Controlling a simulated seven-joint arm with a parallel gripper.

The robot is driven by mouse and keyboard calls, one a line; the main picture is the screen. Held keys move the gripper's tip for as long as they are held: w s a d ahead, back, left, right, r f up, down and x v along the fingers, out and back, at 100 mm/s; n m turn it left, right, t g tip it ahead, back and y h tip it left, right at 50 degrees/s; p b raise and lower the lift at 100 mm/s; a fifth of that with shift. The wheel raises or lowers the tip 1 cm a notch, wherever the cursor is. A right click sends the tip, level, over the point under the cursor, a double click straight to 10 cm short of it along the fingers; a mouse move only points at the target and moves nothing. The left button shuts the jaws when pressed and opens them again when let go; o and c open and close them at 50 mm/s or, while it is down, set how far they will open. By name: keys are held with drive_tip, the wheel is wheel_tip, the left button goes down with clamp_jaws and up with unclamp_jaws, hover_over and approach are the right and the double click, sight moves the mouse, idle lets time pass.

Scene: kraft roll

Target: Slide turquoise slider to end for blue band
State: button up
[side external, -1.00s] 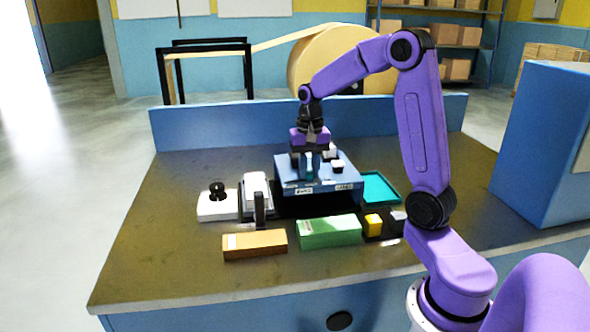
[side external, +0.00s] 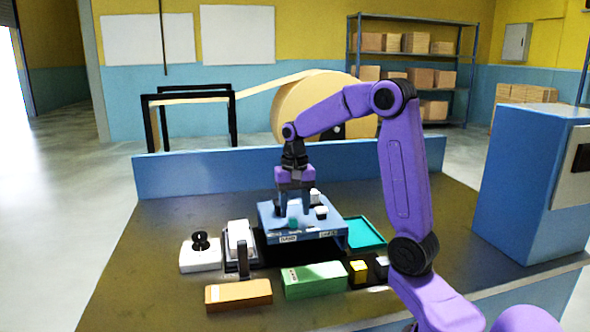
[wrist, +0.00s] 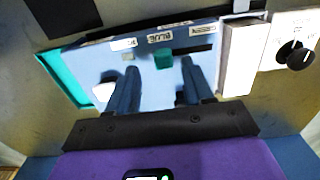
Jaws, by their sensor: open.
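The turquoise slider (side external: 293,223) is a small block on top of the blue box (side external: 325,227), toward its front edge. In the wrist view the slider (wrist: 163,60) sits beside a label reading BLUE, with a dark slot running to the right of it. My gripper (side external: 294,211) is open above the box top, fingers pointing down. In the wrist view its two fingertips (wrist: 159,68) are on either side of the slider's line, with the slider showing just beyond the gap. Nothing is held. Contact with the slider cannot be told.
White knobs (side external: 321,212) stand on the box right of my gripper. A turquoise tray (side external: 364,234) lies to the right. A white block with a black knob (side external: 200,252) and a white-topped device (side external: 239,238) are left. Green (side external: 314,281) and orange (side external: 239,296) blocks lie in front.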

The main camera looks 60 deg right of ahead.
sight(295, 219)
wheel_tip(295, 219, up, 15)
idle(0.3)
drive_tip(key=shift+f, duration=0.1)
idle(0.4)
drive_tip(key=s+a+f+n, duration=0.4)
drive_tip(key=a+n, duration=0.1)
drive_tip(key=a, duration=0.4)
drive_tip(key=s+a+f+n, duration=0.3)
drive_tip(key=a+f+n, duration=0.15)
drive_tip(key=a, duration=0.45)
drive_tip(key=s+a+f+n, duration=0.2)
drive_tip(key=s+f+n, duration=0.2)
drive_tip(key=s, duration=0.5)
drive_tip(key=s+a+f+n, duration=0.2)
drive_tip(key=s+f+n, duration=0.3)
drive_tip(key=s+n, duration=0.3)
drive_tip(key=shift+s+f, duration=0.15)
drive_tip(key=shift+s, duration=0.45)
